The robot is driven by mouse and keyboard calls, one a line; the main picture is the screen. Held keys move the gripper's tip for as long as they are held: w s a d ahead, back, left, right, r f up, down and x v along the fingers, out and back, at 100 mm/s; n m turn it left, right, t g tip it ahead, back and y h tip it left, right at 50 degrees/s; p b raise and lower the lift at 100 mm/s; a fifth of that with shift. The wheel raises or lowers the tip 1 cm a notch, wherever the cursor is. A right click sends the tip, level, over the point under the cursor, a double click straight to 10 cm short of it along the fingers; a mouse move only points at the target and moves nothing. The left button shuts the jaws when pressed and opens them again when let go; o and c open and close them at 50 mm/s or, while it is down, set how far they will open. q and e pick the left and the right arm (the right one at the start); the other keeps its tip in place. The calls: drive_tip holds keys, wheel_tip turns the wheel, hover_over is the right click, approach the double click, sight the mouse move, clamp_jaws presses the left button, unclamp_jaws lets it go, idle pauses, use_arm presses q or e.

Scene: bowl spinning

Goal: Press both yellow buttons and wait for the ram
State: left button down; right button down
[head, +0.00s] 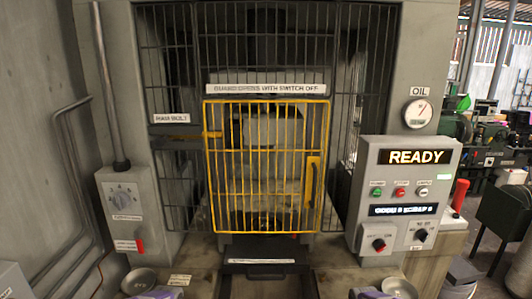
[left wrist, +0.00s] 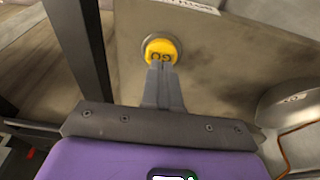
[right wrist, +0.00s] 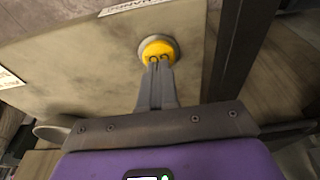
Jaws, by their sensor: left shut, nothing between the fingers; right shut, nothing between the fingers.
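In the left wrist view a round yellow button (left wrist: 161,50) with dark lettering sits in a grey ring on a worn panel. The shut fingertips of my left gripper (left wrist: 160,66) overlap its lower edge. In the right wrist view a matching yellow button (right wrist: 157,50) has the shut fingertips of my right gripper (right wrist: 158,63) over its lower edge. Whether either tip touches or presses its button I cannot tell. The ram is not clearly visible behind the yellow barred gate (head: 267,165), which looks closed. Only purple parts of both grippers show at the head view's bottom edge.
A control box (head: 405,195) at the right has a lit display (head: 416,157) reading READY. A grey switch box (head: 127,210) is at the left. Grey round covers (head: 138,281) (head: 399,288) stand near the grippers. Dark bars flank the gate.

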drive_tip(key=shift+f, duration=0.6)
drive_tip(key=shift+r, duration=0.1)
drive_tip(key=shift+r, duration=0.65)
use_arm(q)
drive_tip(key=shift+f, duration=0.75)
idle(0.6)
drive_tip(key=shift+r, duration=0.1)
idle(0.4)
